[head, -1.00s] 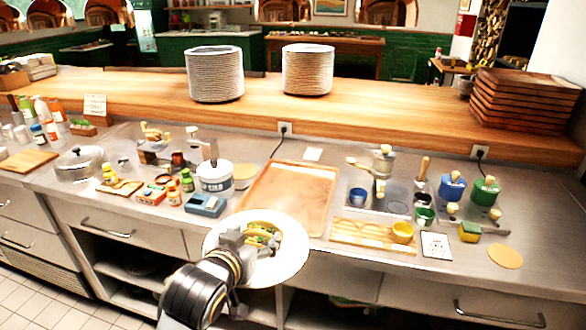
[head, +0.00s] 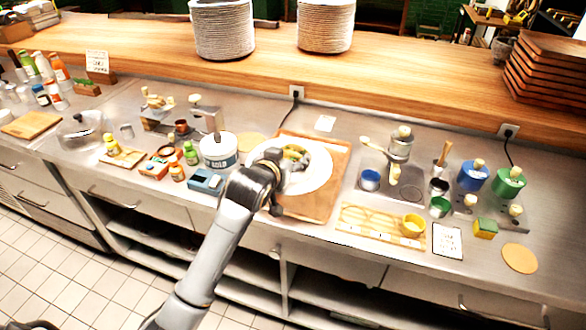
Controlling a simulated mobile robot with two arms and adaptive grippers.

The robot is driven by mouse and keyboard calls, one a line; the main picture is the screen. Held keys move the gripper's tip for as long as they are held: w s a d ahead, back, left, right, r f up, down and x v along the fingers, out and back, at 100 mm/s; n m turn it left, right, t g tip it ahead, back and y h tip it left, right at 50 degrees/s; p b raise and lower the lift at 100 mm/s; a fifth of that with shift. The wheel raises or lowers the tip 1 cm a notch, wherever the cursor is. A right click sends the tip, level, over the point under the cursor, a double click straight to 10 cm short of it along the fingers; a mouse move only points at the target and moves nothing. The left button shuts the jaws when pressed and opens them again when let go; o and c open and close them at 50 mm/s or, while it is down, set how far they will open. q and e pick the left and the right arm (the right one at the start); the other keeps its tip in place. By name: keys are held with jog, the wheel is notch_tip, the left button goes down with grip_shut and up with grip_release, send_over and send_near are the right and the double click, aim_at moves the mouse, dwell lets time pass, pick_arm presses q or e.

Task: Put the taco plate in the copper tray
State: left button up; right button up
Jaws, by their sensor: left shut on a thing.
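The taco plate (head: 318,172) is a round white plate with tacos (head: 296,156) near its middle. It is over the copper tray (head: 325,207), a flat rectangular tray on the steel counter, and covers much of its middle and left part. My left gripper (head: 277,165) is shut on the near left side of the plate. Its fingertips are partly hidden by my wrist. I cannot tell whether the plate touches the tray or is held just above it. My right gripper is not in view.
A white tub (head: 219,151) and a blue device (head: 206,181) stand left of the tray. A hand grinder (head: 400,146), a blue cup (head: 370,180) and a wooden board with a yellow cup (head: 412,226) stand to the right. Plate stacks (head: 222,30) stand on the wooden shelf behind.

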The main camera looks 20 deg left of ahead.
pick_arm(q)
jog(key=w+f, duration=0.1)
jog(key=f, duration=0.1)
jog(key=w+f, duration=0.2)
jog(key=shift+w+f, duration=0.2)
jog(key=shift+w, duration=0.1)
jog(key=shift+w+f+p, duration=0.15)
jog(key=shift+f+p, duration=0.15)
jog(key=shift+f, duration=0.6)
jog(key=shift+w+f+p, duration=0.1)
jog(key=shift+f+p, duration=0.2)
jog(key=shift+f, duration=0.6)
jog(key=shift+f, duration=0.1)
jog(key=o, duration=1.8)
jog(key=shift+s+f, duration=0.1)
jog(key=shift+f, duration=0.05)
jog(key=v, duration=1.2)
jog(key=shift+b, duration=0.4)
